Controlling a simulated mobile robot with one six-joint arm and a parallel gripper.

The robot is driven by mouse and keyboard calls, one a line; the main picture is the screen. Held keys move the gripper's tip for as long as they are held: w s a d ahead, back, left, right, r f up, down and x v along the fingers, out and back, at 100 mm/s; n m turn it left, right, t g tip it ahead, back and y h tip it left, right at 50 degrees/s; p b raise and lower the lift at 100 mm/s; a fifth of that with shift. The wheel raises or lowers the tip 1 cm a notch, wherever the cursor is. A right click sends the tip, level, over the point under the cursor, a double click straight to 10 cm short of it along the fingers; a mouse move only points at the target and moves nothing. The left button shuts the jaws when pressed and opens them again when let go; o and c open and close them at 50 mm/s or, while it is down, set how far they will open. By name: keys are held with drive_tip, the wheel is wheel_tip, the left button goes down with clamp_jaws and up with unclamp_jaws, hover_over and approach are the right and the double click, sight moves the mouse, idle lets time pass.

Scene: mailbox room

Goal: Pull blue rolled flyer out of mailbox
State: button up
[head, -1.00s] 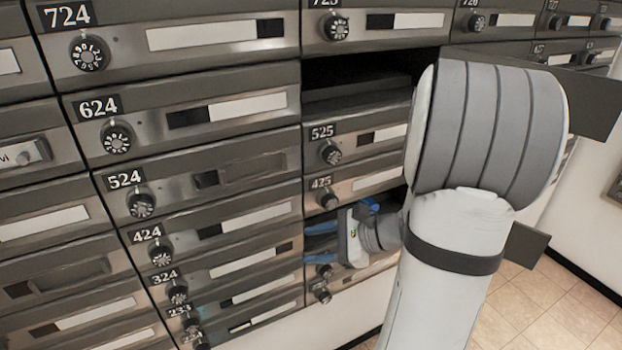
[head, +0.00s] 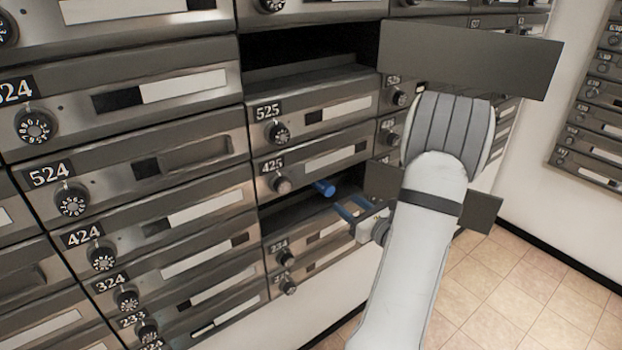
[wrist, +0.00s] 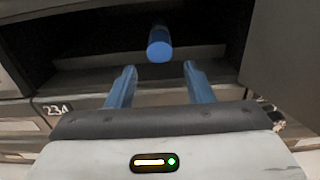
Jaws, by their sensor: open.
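In the wrist view the flyer's round end (wrist: 159,46) shows at the top middle, inside the dark opening (wrist: 100,62). My gripper (head: 346,208) is just outside the slot, to the right of and below the flyer's end. In the wrist view its two blue fingers (wrist: 160,72) are spread, with nothing between them. The flyer lies beyond the fingertips, about midway between them. The flyer's far end is hidden in the box.
An open door panel (wrist: 282,60) stands at the right of the slot. Another open box (head: 310,55) is higher up, with its dark door (head: 470,58) swung out above my arm. Closed boxes with dials surround the slot. Tiled floor (head: 520,285) is free at the right.

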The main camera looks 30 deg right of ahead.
sight(330, 189)
drive_tip(key=shift+w+a, duration=0.2)
drive_tip(key=shift+w, duration=1.95)
drive_tip(key=shift+w+a, duration=0.2)
drive_tip(key=shift+w, duration=1.95)
drive_tip(key=c, duration=0.8)
drive_tip(key=shift+r, duration=0.25)
drive_tip(key=shift+r, duration=0.1)
drive_tip(key=s, duration=0.6)
drive_tip(key=s+d, duration=0.1)
drive_tip(key=s, duration=0.6)
drive_tip(key=s+b, duration=0.1)
drive_tip(key=s, duration=0.6)
drive_tip(key=shift+d, duration=0.3)
drive_tip(key=shift+s, duration=0.1)
